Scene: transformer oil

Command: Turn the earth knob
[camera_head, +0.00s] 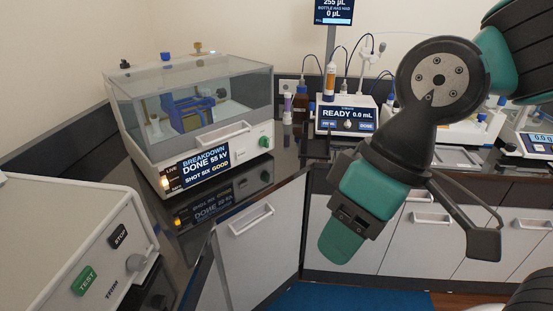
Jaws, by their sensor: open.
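A green round knob (264,142) sits at the right end of the front of the clear-lidded breakdown tester (218,154); its label is too small to read, so I cannot tell for sure that it is the earth knob. The tester's screen reads "BREAKDOWN DONE 55 kV, SHOT SIX GOOD", and an orange lamp (165,183) glows at its left. My gripper (412,240) is open and empty, hanging down right of the tester and well apart from the knob. It appears in front of the white drawers.
A console (70,240) at the lower left has a green TEST button, a black STOP button and a grey TRIM knob (136,262). A dosing unit (346,117) reading "READY 0.0 mL" and bottles stand behind. White drawers (259,232) lie below the dark bench.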

